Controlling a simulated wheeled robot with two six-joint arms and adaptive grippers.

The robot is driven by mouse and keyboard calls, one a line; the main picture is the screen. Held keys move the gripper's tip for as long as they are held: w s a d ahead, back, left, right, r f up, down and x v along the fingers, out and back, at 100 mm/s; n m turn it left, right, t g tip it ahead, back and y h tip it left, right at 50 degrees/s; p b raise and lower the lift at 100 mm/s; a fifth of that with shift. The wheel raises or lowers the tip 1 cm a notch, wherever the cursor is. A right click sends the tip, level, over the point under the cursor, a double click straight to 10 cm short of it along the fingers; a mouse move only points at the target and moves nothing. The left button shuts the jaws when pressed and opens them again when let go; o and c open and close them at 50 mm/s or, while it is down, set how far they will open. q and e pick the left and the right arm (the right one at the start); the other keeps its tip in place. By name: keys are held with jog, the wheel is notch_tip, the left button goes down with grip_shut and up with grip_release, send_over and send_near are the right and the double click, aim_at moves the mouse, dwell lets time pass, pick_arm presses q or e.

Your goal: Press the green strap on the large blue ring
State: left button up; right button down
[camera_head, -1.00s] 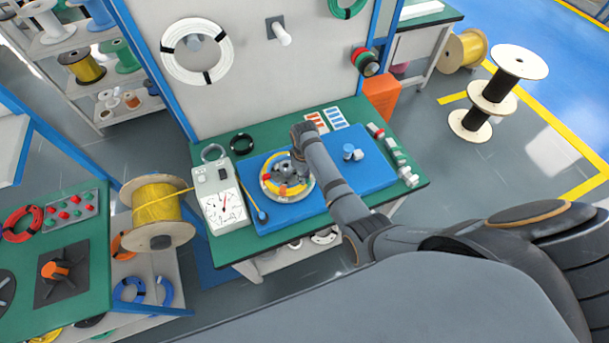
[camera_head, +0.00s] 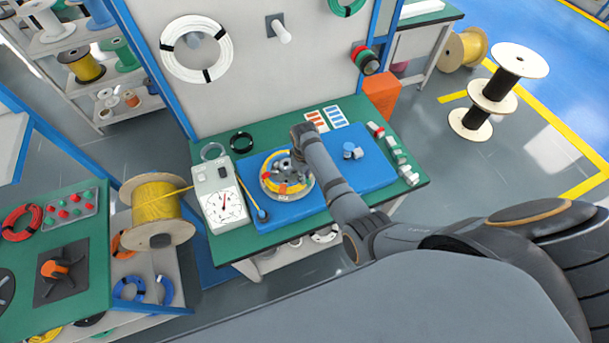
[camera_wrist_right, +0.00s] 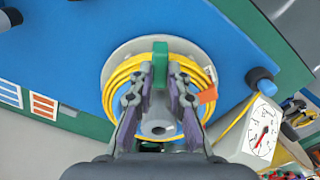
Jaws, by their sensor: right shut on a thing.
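A yellow cable coil (camera_head: 270,184) lies on a round grey holder on the blue board (camera_head: 350,179); it also shows in the wrist view (camera_wrist_right: 117,92). The ring at my gripper is yellow, not blue. A green strap (camera_wrist_right: 160,60) spans the coil's far side in the wrist view. An orange strap (camera_wrist_right: 207,95) sits on its right side. My right gripper (camera_wrist_right: 160,78) reaches over the coil, its fingers shut on the green strap. In the head view my right gripper (camera_head: 296,163) hides part of the coil. My left gripper is out of view.
A meter box (camera_head: 221,199) stands left of the coil, beside a blue-ended post (camera_head: 262,215). A blue-capped peg (camera_head: 349,149) is at the right of the board. A yellow cable spool (camera_head: 155,203) stands farther left. Blue coils (camera_head: 128,288) lie on a low shelf.

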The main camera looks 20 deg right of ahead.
jog(key=shift+s+f, duration=0.15)
dwell(1.0)
jog(key=c, duration=1.2)
grip_release()
jog(key=shift+p, duration=0.3)
notch_tip(320, 180, up, 3)
jog(key=shift+f+p, duration=0.2)
jog(key=shift+p, duration=0.65)
jog(key=shift+r, duration=2.8)
